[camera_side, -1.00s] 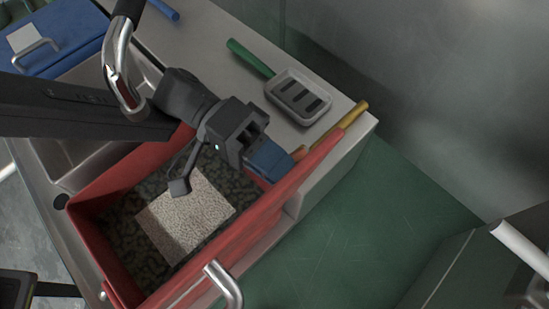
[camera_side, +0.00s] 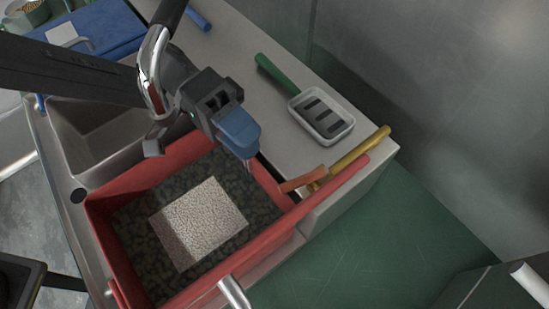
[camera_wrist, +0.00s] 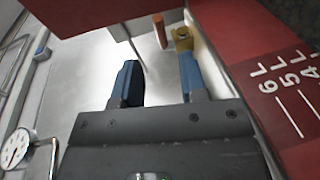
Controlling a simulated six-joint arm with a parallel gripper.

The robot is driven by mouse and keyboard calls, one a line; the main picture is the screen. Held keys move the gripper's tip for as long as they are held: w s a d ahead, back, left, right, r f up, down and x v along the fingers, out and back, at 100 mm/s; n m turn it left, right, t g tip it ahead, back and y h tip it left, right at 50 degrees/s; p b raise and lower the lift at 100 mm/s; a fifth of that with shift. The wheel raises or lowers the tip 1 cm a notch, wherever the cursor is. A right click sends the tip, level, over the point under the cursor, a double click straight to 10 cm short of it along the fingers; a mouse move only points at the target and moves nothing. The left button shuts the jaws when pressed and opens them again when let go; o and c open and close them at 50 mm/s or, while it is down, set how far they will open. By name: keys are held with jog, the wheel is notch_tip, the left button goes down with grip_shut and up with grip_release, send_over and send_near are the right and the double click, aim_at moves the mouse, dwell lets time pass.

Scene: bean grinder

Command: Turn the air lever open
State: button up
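The orange lever (camera_side: 303,180) is on a brass pipe (camera_side: 360,150) beside the red bin's right corner. It slants away from the pipe's line, pointing left. In the wrist view, the orange lever (camera_wrist: 160,31) stands beyond the fingers, beside a brass fitting (camera_wrist: 182,39). My gripper (camera_side: 246,150) hangs over the bin's back wall, left of the lever and apart from it. In the wrist view, my gripper (camera_wrist: 160,62) has its two blue fingers spread with nothing between them. One finger's tip lies close before the brass fitting in that view.
The red bin (camera_side: 120,195) holds dark beans and a pale speckled block (camera_side: 200,222). A sink (camera_side: 95,135) is at left. A dial gauge (camera_wrist: 15,148) shows in the wrist view.

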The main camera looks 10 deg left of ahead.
jog(key=shift+v, duration=2.3)
jog(key=shift+c, duration=0.3)
